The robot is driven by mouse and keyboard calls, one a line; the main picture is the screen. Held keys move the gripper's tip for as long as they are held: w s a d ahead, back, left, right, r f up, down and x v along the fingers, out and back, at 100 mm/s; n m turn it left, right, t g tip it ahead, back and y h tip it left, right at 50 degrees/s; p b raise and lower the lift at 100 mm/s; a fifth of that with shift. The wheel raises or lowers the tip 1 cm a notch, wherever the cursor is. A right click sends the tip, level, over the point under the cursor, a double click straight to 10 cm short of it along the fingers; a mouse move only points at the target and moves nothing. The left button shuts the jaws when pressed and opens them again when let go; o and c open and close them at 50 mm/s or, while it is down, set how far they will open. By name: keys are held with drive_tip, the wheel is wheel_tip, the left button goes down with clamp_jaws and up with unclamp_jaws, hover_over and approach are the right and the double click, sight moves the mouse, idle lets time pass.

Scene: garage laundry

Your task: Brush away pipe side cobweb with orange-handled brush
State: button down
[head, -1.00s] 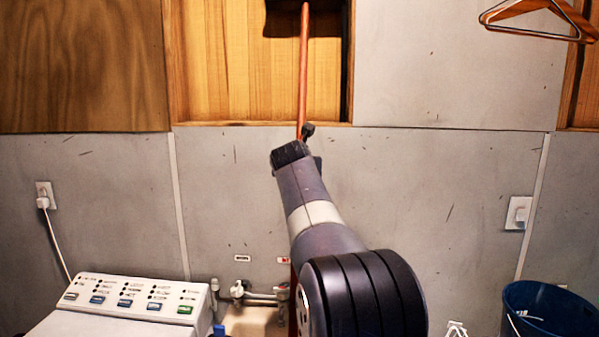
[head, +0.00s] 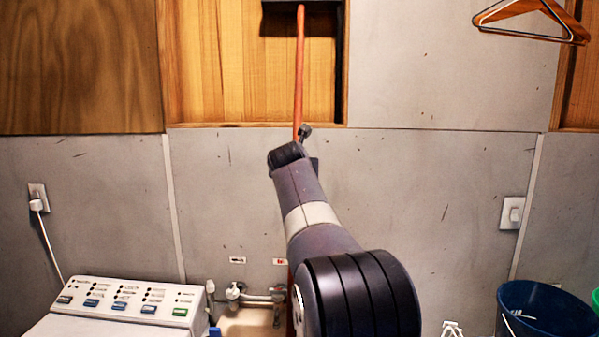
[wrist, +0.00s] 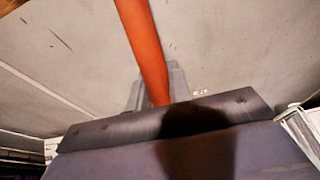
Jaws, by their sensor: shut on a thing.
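The orange-handled brush is upright in front of the wall, its orange handle (head: 300,75) rising from my gripper. Its dark head (head: 305,6) is cut off by the top edge of the head view. My gripper (head: 304,133) is shut on the handle, mostly hidden behind my arm. In the wrist view the handle (wrist: 143,40) passes up from between the grey fingers (wrist: 160,92). The lower handle shows beside my arm near the pipes. I cannot make out any cobweb in these frames.
A white washing machine (head: 125,305) stands at the lower left, beside taps and pipes (head: 255,297) low on the wall. A blue bucket (head: 545,312) is at the lower right. A hanger (head: 535,22) hangs at the upper right. A wooden recess (head: 235,65) lies behind the brush.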

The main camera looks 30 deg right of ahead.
drive_tip(key=shift+w+a+r, duration=0.1)
drive_tip(key=shift+w+a, duration=0.1)
idle(1.5)
drive_tip(key=shift+s, duration=0.15)
drive_tip(key=shift+s+a, duration=0.45)
drive_tip(key=shift+s, duration=0.15)
